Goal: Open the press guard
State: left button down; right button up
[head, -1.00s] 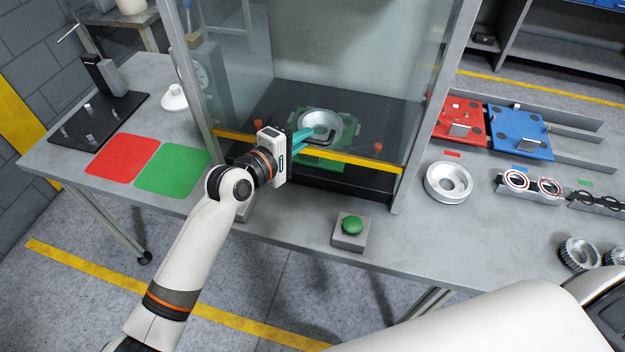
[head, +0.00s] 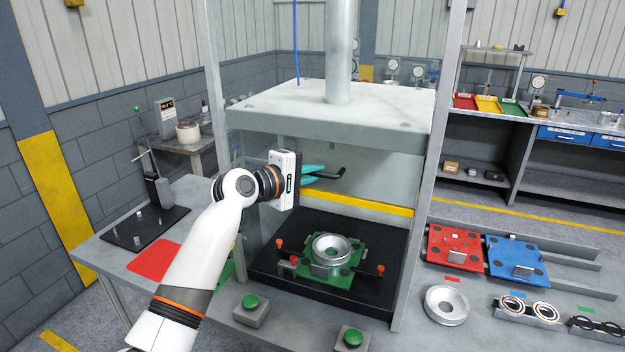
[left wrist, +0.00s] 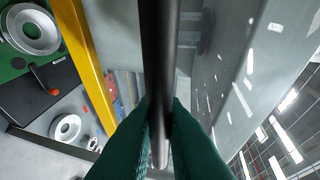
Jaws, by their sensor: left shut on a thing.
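The press guard is a clear panel with a yellow strip (head: 372,205) along its lower edge, held partway up in the press frame. Its black handle (head: 336,175) sticks out in front of the panel. My left gripper (head: 318,177) is shut on the handle with teal fingers. In the left wrist view the dark handle bar (left wrist: 158,60) runs between the two fingers (left wrist: 160,135). Below the guard, a green pallet (head: 345,270) with a metal ring (head: 332,248) sits on the black press bed (head: 375,290). My right gripper is out of view.
Two green push buttons (head: 250,302) (head: 352,338) stand at the table's front. Red (head: 455,247) and blue (head: 515,258) pallets lie on the right, with a loose metal ring (head: 446,304) before them. A red mat (head: 152,262) and a black stand (head: 145,228) are on the left.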

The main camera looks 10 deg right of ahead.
pick_arm(q)
jog(key=shift+r, duration=0.1)
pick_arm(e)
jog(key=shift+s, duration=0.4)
pick_arm(q)
jog(key=c, duration=1.5)
grip_release()
